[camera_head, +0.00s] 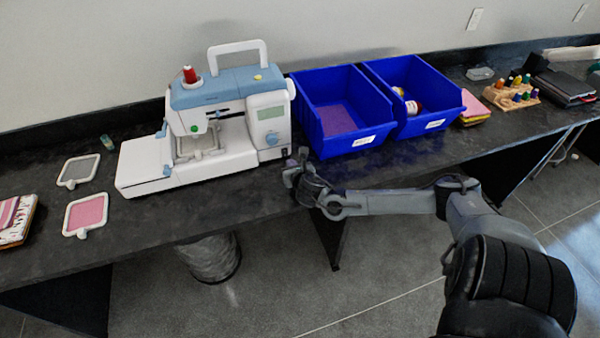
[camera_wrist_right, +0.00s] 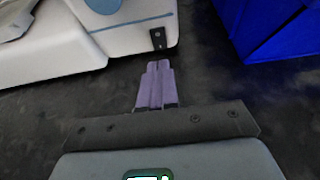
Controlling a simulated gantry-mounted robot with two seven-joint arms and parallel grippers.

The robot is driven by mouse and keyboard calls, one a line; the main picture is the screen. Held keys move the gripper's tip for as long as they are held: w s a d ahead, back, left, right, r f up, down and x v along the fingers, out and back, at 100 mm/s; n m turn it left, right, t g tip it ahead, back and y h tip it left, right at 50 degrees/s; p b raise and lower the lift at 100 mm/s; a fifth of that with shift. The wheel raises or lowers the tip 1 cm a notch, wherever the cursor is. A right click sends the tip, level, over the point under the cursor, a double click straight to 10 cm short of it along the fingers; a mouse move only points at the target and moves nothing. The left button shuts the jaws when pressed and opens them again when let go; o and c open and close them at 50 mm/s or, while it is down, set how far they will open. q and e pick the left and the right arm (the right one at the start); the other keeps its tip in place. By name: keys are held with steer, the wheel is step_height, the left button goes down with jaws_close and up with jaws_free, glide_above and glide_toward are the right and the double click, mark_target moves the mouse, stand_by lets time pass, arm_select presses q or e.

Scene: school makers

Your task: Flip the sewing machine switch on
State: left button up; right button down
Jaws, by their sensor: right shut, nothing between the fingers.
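The white and light blue sewing machine (camera_head: 215,115) stands on the dark bench, left of the blue bins. In the right wrist view its lower right end (camera_wrist_right: 135,40) shows a small black switch (camera_wrist_right: 158,38) near the base corner. I cannot tell the switch's position. My right gripper (camera_head: 293,165) is at the machine's right end, near the bench front. In the right wrist view its purple fingers (camera_wrist_right: 157,72) are shut and empty, pointing at the switch, with a small gap apparent between them. My left gripper is not in view.
Two blue bins (camera_head: 372,148) stand close to the right of the machine. Two small framed hoops (camera_head: 97,204) lie at left. The bench front by the gripper is clear.

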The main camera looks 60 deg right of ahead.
steer(key=v, duration=0.7)
steer(key=shift+s+a+r, duration=0.3)
steer(key=shift+s+a, duration=0.1)
steer(key=f+p, duration=0.1)
steer(key=p, duration=0.5)
steer(key=shift+w+d+f+p, duration=0.1)
steer(key=shift+d+p, duration=0.3)
steer(key=shift+s+a+f+p, duration=0.2)
steer(key=shift+s+a+p, duration=0.1)
steer(key=shift+a+p, duration=0.2)
